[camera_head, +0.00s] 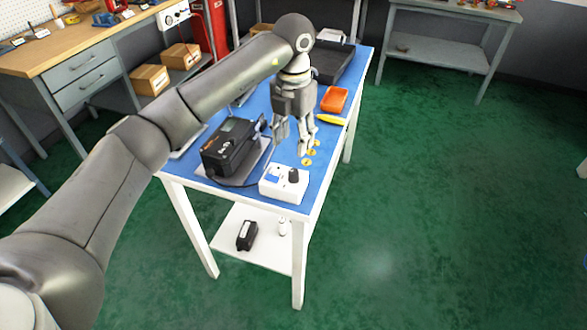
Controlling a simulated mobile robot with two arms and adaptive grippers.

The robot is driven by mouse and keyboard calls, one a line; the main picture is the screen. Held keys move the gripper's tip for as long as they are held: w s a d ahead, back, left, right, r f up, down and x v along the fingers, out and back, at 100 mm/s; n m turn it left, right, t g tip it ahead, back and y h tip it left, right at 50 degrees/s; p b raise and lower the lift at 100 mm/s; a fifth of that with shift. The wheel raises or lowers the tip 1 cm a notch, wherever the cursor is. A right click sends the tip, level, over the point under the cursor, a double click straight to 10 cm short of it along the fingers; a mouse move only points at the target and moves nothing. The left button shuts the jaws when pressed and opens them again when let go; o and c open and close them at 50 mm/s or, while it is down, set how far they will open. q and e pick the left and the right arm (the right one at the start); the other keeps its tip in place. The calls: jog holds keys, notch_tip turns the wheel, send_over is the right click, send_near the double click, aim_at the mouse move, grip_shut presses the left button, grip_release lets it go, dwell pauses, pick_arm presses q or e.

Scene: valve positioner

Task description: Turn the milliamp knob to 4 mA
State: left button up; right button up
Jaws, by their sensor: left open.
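The milliamp knob (294,175) is a dark knob on top of a small white box (283,189) at the near end of the blue-topped table (314,181). Its setting is too small to read. A black valve positioner (231,147) stands on a grey plate just left of the white box, with a dark cable running beside it. My left gripper (291,147) points down, open and empty, above the table behind the white box and apart from the knob. My right gripper is not in view.
Small yellow discs (308,158), a yellow tool (329,119) and an orange tray (334,99) lie on the table beyond the box. A black tray (331,66) stands at the far end. A black item (247,235) sits on the lower shelf. The green floor at right is clear.

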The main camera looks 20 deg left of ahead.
aim_at(294, 171)
pick_arm(q)
notch_tip(294, 171, down, 11)
jog(key=shift+r+p, duration=0.2)
jog(key=shift+p, duration=0.5)
grip_shut()
jog(key=n, duration=0.5)
jog(key=shift+r+n, duration=0.1)
jog(key=shift+n, duration=0.2)
jog(key=n, duration=0.6)
jog(key=shift+p, duration=0.4)
